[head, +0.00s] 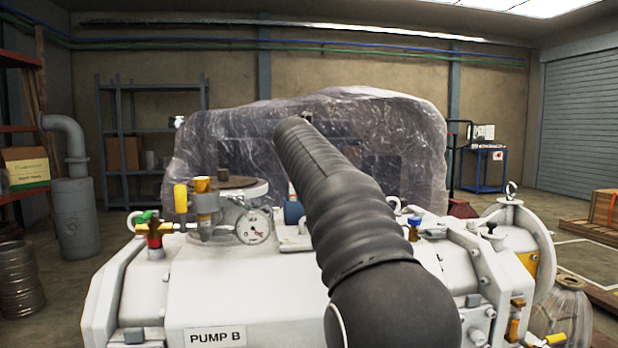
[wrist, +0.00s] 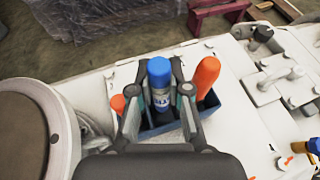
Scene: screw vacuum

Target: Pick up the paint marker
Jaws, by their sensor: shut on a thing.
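The paint marker (wrist: 160,76), a cylinder with a blue cap and a white-and-blue label, is in the middle of the wrist view. My gripper (wrist: 161,100) is shut on it, one finger at each side. The marker stands about upright within the outline of a dark blue open holder (wrist: 212,118). Its lower end is hidden, so I cannot tell whether it touches the holder's floor. In the head view my dark arm hides the gripper and the marker.
An orange handle (wrist: 206,76) rises from the holder close to the right finger; another orange piece (wrist: 118,103) is beside the left finger. The holder sits on the white pump (head: 240,290). A gauge (head: 253,226) and valves stand left of my arm. A wrapped machine (head: 230,150) is behind.

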